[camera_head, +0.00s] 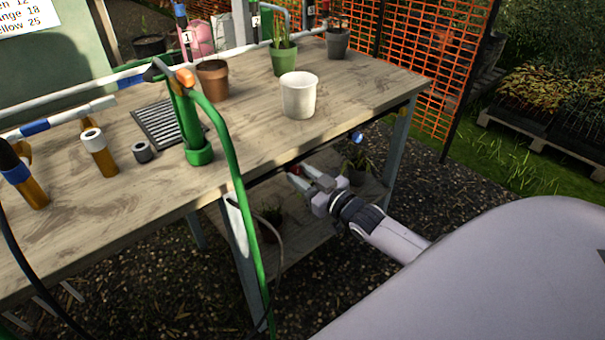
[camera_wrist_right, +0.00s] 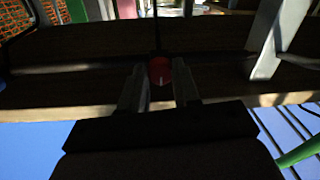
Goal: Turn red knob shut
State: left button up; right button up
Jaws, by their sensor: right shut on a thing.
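The red knob (camera_head: 296,171) sits under the front edge of the wooden table, partly hidden by my right gripper in the head view. In the right wrist view the red knob (camera_wrist_right: 160,71) shows between the fingertips, with a pale line on its face. My right gripper (camera_head: 303,178) is shut on the knob, one finger at each side; it also shows in the right wrist view (camera_wrist_right: 160,84). A blue knob (camera_head: 357,137) is farther right under the same edge. My left gripper is not in view.
The wooden table (camera_head: 240,150) carries a white pot (camera_head: 299,95), a green stand (camera_head: 197,142) with a hose, and several plant pots. The green hose (camera_head: 240,200) hangs over the front edge, left of my right arm. A lower shelf (camera_head: 300,235) holds plants.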

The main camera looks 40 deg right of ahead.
dwell(0.5)
jog(key=o, duration=1.1)
jog(key=shift+c, duration=0.2)
jog(key=s+d, duration=0.1)
jog(key=s, duration=0.6)
jog(key=shift+p, duration=0.35)
jog(key=s+a+f+g+p, duration=0.3)
jog(key=s+a, duration=0.5)
jog(key=s+a+f+g+p, duration=0.3)
jog(key=s+a+f+g, duration=0.1)
jog(key=s+a, duration=0.3)
jog(key=shift+s+a+m, duration=0.4)
jog(key=shift+s, duration=0.65)
